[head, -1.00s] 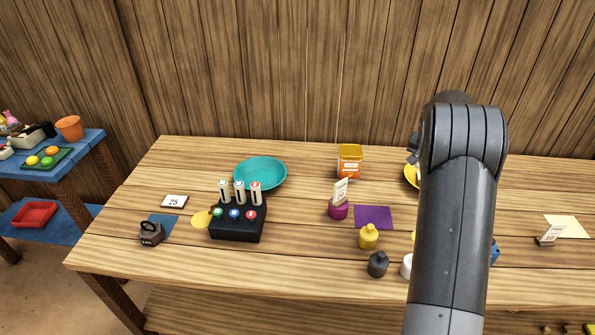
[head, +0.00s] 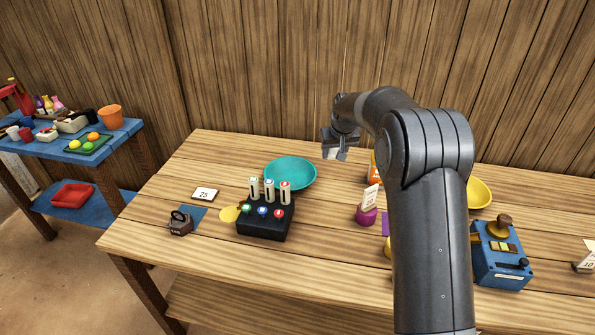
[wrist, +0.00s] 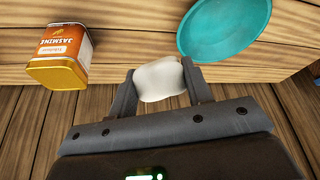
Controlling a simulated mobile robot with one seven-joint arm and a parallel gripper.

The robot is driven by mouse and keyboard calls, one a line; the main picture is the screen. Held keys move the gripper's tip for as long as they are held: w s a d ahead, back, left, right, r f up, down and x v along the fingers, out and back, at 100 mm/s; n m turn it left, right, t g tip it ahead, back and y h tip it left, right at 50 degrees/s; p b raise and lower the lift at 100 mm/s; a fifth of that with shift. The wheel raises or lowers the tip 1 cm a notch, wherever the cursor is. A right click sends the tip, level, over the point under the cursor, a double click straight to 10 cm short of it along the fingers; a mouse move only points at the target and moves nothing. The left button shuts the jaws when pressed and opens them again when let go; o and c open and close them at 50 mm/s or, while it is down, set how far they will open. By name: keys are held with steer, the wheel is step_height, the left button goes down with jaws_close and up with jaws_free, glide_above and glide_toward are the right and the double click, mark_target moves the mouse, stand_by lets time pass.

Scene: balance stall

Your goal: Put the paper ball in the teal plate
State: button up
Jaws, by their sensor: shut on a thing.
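The white paper ball (wrist: 160,80) is between the two fingers of my gripper (wrist: 160,88) in the wrist view, and the gripper is shut on it. In the head view my gripper (head: 336,150) is raised near the back of the table, just right of the teal plate (head: 290,174). The teal plate also shows in the wrist view (wrist: 225,28), at the upper right, apart from the ball. The plate's visible surface is empty.
An orange jasmine tin (wrist: 64,55) stands near the table's back edge, partly behind my arm in the head view. A black box (head: 265,220) with several upright tags stands in front of the plate. A yellow dish (head: 480,193) and a blue device (head: 500,255) are at right.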

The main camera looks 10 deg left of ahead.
steer(key=shift+w+a+f, duration=0.25)
steer(key=shift+a+f, duration=1.35)
steer(key=shift+f, duration=0.1)
steer(key=shift+w+a+f, duration=0.3)
steer(key=shift+a+f, duration=1.3)
steer(key=shift+f, duration=0.05)
steer(key=shift+w+a+f, duration=0.25)
steer(key=shift+a+f, duration=1.35)
steer(key=shift+f, duration=0.1)
steer(key=shift+f, duration=0.6)
steer(key=o, duration=0.9)
